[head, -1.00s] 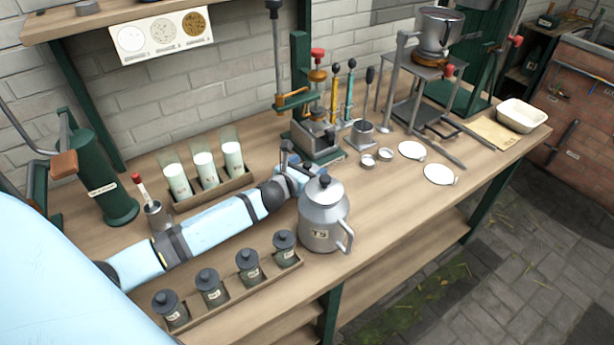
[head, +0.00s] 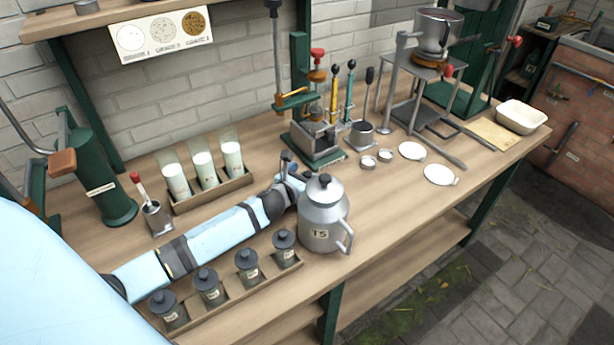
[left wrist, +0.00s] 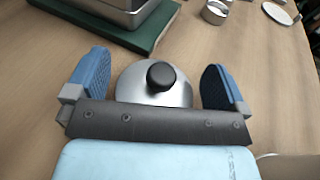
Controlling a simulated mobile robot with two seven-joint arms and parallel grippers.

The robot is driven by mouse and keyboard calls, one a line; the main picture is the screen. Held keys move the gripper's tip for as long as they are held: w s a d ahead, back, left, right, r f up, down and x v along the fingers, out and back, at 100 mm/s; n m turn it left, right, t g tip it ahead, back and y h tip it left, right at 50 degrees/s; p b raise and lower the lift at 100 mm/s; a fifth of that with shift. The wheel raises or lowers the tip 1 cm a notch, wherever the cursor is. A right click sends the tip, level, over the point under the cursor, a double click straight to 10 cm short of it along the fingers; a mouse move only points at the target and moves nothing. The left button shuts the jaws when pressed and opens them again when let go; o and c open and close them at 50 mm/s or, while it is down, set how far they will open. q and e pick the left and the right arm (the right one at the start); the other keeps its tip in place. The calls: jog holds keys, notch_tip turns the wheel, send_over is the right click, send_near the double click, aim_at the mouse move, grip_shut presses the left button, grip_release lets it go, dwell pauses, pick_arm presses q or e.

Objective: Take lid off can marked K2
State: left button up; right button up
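A grey metal can (head: 322,222) with a handle on its right stands upright at the bench's front edge. Its label seems to read T5, not K2. Its domed lid (head: 324,190) with a black knob is on; the lid also shows in the left wrist view (left wrist: 150,92). My left gripper (head: 290,167) is at the can's back left in the head view. In the left wrist view my left gripper (left wrist: 156,84) is open, with blue fingers on either side of the lid; I cannot tell whether they touch it. I read K2 on nothing. My right gripper is out of view.
Several small dark-lidded jars (head: 247,267) stand in a front tray; their labels are too small to read. White-filled glasses (head: 204,168) stand in a rack behind my left arm. A green-based press (head: 318,140) stands behind the can. Bench to the can's right is clear.

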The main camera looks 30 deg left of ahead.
pick_arm(q)
jog(key=shift+s+f, duration=0.25)
jog(key=shift+f, duration=0.35)
jog(key=shift+d+r, duration=0.1)
jog(key=shift+r, duration=0.1)
jog(key=s+r, duration=0.1)
jog(key=s, duration=0.3)
jog(key=s+r, duration=0.1)
jog(key=s, duration=0.2)
jog(key=shift+r+p, duration=0.35)
jog(key=shift+p, duration=0.05)
